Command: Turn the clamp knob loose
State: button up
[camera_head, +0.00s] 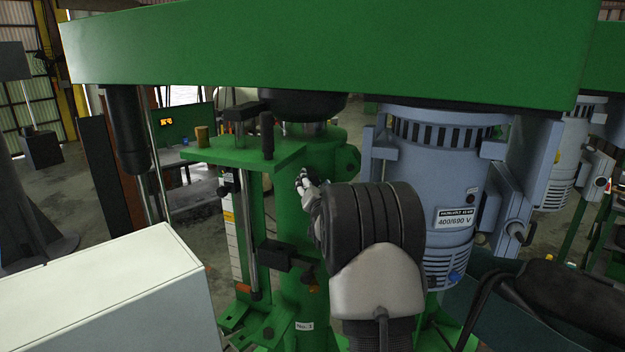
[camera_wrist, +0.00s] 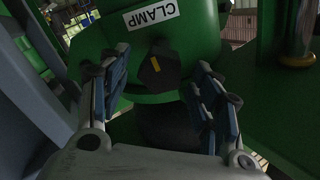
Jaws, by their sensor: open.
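The clamp knob (camera_wrist: 158,72) is a dark, faceted knob with a yellow mark, on a green cylindrical housing below a white CLAMP label (camera_wrist: 151,15) in the wrist view. My gripper (camera_wrist: 157,78) is open, with one blue-padded finger on each side of the knob. Gaps show between both fingers and the knob, and nothing is held. In the head view my gripper (camera_head: 307,182) is small and partly hidden by my arm, in front of the green column (camera_head: 292,215). I cannot clearly make out the knob there.
A wide green beam (camera_head: 330,50) spans the top. A grey-blue motor (camera_head: 445,175) stands right of my arm. A scale bar (camera_head: 238,240) and rod stand left of the column. A pale box (camera_head: 110,290) fills the lower left.

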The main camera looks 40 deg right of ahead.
jog(key=shift+x, duration=1.3)
jog(key=shift+s, duration=0.1)
jog(key=c, duration=1)
